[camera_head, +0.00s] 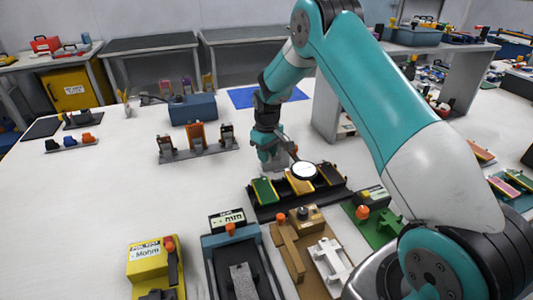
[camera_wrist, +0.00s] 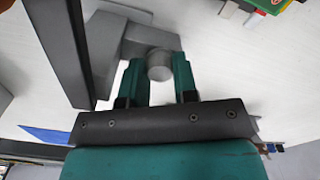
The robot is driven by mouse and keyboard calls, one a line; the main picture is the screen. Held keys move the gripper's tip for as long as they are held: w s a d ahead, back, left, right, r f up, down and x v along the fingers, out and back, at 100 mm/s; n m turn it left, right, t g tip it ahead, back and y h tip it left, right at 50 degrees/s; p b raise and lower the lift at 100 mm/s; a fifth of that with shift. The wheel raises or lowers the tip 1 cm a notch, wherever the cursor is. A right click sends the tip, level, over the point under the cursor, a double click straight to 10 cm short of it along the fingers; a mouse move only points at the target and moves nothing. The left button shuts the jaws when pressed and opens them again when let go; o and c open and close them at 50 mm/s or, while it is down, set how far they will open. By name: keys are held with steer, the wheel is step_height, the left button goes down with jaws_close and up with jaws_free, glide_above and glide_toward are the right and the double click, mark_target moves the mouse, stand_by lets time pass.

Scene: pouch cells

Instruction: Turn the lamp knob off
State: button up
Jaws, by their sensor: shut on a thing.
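The lamp knob (camera_wrist: 158,64) is a small grey cylinder on a grey base (camera_wrist: 118,35) in the wrist view. My gripper (camera_wrist: 157,74) has its two teal fingers on either side of the knob and is shut on it. In the head view my gripper (camera_head: 272,160) points down at the table behind the tray of pouch cells. The lamp's round white head (camera_head: 304,171) hangs over that tray on a dark arm (camera_head: 288,146). I cannot tell how far the knob is turned.
The black tray (camera_head: 285,208) holds green, orange and dark pouch cells in front of my gripper. A blue mat (camera_head: 262,97) lies behind.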

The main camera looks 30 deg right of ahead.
steer(key=shift+w+r, duration=0.1)
steer(key=o, duration=0.9)
step_height(320, 180, up, 7)
steer(key=p, duration=0.5)
steer(key=shift+r, duration=0.2)
steer(key=shift+r+p, duration=0.35)
steer(key=shift+f, duration=0.1)
